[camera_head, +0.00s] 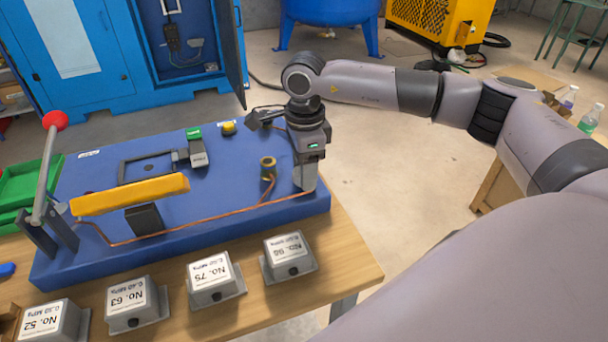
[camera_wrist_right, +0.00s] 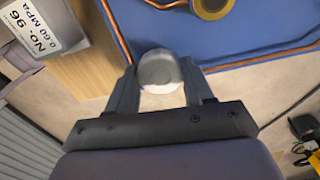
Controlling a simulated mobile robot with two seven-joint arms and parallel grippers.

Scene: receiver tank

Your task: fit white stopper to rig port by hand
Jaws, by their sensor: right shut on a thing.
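My right gripper (camera_head: 304,184) hangs over the right edge of the blue rig board (camera_head: 238,217), pointing down. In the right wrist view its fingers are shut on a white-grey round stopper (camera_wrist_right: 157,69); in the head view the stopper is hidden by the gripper. A brass round port (camera_head: 268,164) with a dark middle stands on the board, left of the gripper and apart from it. It also shows cut off at the top of the right wrist view (camera_wrist_right: 212,5). A copper pipe (camera_head: 222,218) runs along the board's front. My left gripper is not in view.
Several grey labelled blocks, among them No. 96 (camera_head: 288,257), line the wooden table's (camera_head: 345,263) front. Open floor lies right of the table.

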